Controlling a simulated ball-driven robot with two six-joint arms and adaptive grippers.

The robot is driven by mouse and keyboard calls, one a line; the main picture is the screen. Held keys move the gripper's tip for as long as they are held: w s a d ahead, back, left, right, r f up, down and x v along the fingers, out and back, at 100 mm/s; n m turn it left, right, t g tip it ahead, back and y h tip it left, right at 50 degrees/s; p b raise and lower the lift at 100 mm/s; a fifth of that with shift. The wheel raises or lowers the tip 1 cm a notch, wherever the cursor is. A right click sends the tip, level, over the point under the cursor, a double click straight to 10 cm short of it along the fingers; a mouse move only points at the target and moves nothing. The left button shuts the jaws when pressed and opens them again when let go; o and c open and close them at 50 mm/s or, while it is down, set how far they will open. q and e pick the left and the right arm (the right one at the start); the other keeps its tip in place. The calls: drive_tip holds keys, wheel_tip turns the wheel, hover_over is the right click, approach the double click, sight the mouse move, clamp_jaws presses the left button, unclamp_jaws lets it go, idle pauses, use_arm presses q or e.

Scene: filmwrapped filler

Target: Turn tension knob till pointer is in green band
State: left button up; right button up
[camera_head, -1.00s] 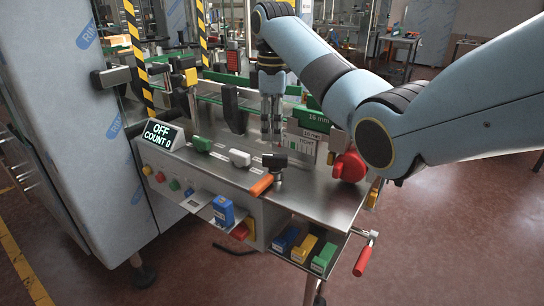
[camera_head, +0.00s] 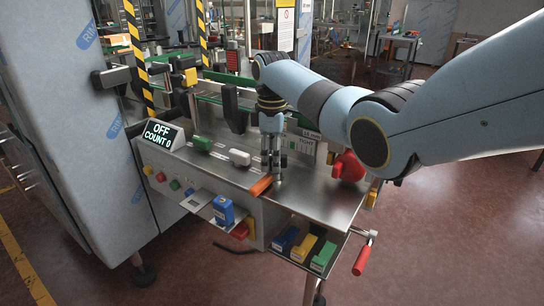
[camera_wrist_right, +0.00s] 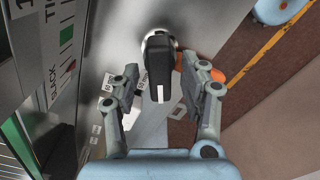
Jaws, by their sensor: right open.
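A black knob (camera_wrist_right: 160,65) with a white line along it stands on the steel plate; the line points down in the wrist view. My right gripper (camera_head: 271,175) is open, coming down from above. In the wrist view its two fingers (camera_wrist_right: 165,78) stand either side of the knob, with gaps visible. In the head view the gripper mostly hides the knob. A scale card (camera_head: 303,147) marked TIGHT stands behind; the wrist view shows its green band (camera_wrist_right: 66,37) and SLACK below. My left gripper is not in view.
An orange handle (camera_head: 261,186) lies right beside the knob. A red knob (camera_head: 348,166) stands to the right. A display (camera_head: 160,133) reads OFF, COUNT 0. Coloured blocks sit on the lower shelf (camera_head: 340,241).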

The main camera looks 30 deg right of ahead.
drive_tip(key=shift+c, duration=0.4)
clamp_jaws()
